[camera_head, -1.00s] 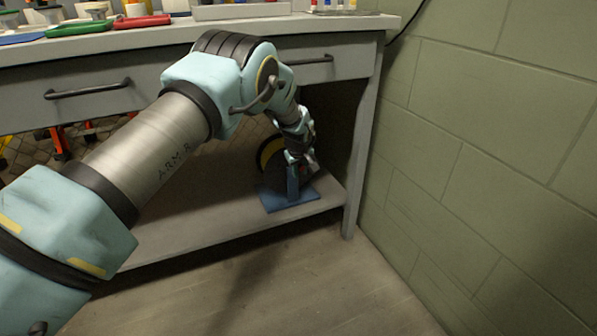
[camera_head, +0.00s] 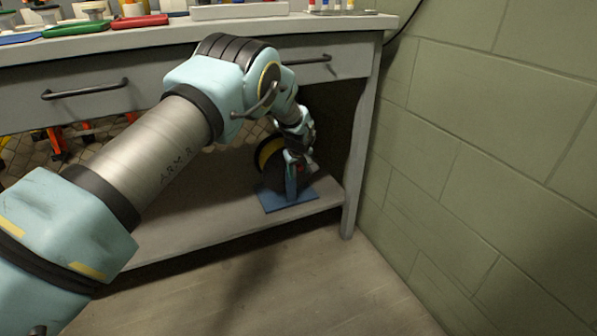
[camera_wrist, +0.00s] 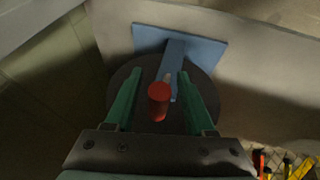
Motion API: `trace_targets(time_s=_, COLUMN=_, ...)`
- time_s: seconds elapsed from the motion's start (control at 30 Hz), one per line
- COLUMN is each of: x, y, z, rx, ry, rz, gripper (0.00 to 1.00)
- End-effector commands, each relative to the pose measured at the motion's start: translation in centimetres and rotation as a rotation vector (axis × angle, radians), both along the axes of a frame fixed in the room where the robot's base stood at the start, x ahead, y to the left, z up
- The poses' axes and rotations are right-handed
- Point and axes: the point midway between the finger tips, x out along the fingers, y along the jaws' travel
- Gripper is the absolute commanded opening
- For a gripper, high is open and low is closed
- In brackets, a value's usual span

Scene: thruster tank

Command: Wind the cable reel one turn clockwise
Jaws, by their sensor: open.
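A red crank knob (camera_wrist: 158,100) points toward the wrist camera. My gripper (camera_wrist: 157,84) is open, with one green finger on each side of the knob and a gap to both. In the head view my gripper is small and close to the reel's front, partly hidden by my wrist.
The bench top (camera_head: 200,28) and drawer fronts are above the shelf (camera_head: 215,222). A bench leg (camera_head: 357,150) and a green block wall (camera_head: 480,150) stand close on the right. Orange and yellow tools (camera_wrist: 285,168) show at the wrist view's lower right.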

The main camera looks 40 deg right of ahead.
Motion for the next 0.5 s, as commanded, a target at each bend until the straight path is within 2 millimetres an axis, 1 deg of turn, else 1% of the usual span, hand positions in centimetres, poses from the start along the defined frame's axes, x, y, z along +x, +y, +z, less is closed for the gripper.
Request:
trace_targets(time_s=0.17, x=-0.2, y=0.1, z=0.7, rx=-0.001, ry=0.000, rz=-0.001, gripper=0.55)
trace_targets(time_s=0.27, x=-0.6, y=0.4, z=2.1, rx=-0.002, ry=-0.001, rz=-0.001, gripper=0.55)
trace_targets(time_s=0.5, x=-2.0, y=2.0, z=6.4, rx=-0.002, ry=0.001, rz=-0.001, gripper=0.55)
